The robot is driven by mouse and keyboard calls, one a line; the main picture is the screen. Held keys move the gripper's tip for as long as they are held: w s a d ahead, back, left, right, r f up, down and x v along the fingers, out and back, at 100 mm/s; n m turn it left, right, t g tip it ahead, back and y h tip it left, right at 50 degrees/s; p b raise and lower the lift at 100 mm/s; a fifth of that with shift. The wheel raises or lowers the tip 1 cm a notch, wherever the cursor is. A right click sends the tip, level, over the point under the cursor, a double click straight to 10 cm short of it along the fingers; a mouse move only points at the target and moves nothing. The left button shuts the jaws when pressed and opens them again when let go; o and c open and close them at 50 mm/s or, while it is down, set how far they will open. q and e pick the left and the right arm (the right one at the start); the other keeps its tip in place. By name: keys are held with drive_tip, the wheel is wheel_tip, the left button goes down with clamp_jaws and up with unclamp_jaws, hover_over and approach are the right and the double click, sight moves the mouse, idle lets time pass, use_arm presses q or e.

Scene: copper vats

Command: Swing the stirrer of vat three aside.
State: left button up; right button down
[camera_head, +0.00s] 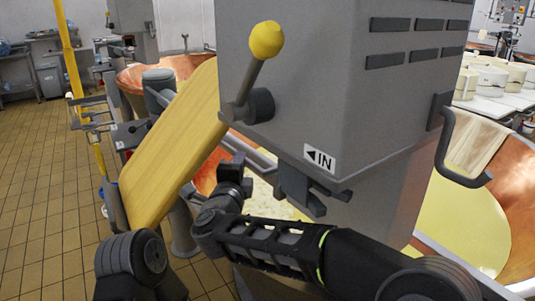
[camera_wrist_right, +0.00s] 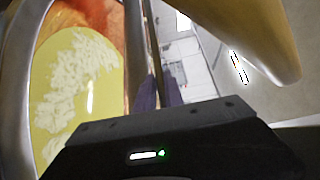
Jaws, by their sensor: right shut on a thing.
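A large grey housing (camera_head: 320,90) fills the upper middle of the head view. It has a lever with a yellow knob (camera_head: 266,40), an "IN" label (camera_head: 320,158) and a bent dark handle (camera_head: 448,150) on its right side. My right gripper (camera_head: 232,168) is low, left of the housing and beside the long yellow paddle-like board (camera_head: 175,145). In the right wrist view its fingers (camera_wrist_right: 158,92) are shut on a thin metal bar (camera_wrist_right: 152,45); I cannot tell which part of the stirrer, if any, this bar is. My left gripper is out of view.
A copper vat (camera_head: 515,195) with yellow liquid stands right of the housing. Another vat's curd-covered liquid shows in the right wrist view (camera_wrist_right: 80,80). White cheese-like blocks (camera_head: 490,78) stand on a table at right. Tiled floor (camera_head: 45,200) is open at left.

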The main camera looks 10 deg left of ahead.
drive_tip(key=shift+w+d+r+h, duration=0.25)
drive_tip(key=shift+w+d+h, duration=0.15)
drive_tip(key=shift+w+d, duration=0.2)
drive_tip(key=c, duration=1.9)
unclamp_jaws()
drive_tip(key=shift+w+d+m, duration=0.1)
drive_tip(key=shift+d+m, duration=0.1)
drive_tip(key=shift+m, duration=0.1)
drive_tip(key=o, duration=0.3)
drive_tip(key=shift+w+d+f, duration=0.15)
drive_tip(key=shift+d+f, duration=0.05)
drive_tip(key=shift+d, duration=0.1)
drive_tip(key=shift+o, duration=0.8)
drive_tip(key=shift+s+a, duration=0.2)
drive_tip(key=shift+a, duration=0.1)
drive_tip(key=shift+s, duration=0.2)
drive_tip(key=s+b, duration=0.1)
drive_tip(key=s, duration=0.6)
drive_tip(key=shift+s+d+b, duration=0.2)
drive_tip(key=shift+d+b, duration=0.1)
drive_tip(key=shift+b, duration=0.05)
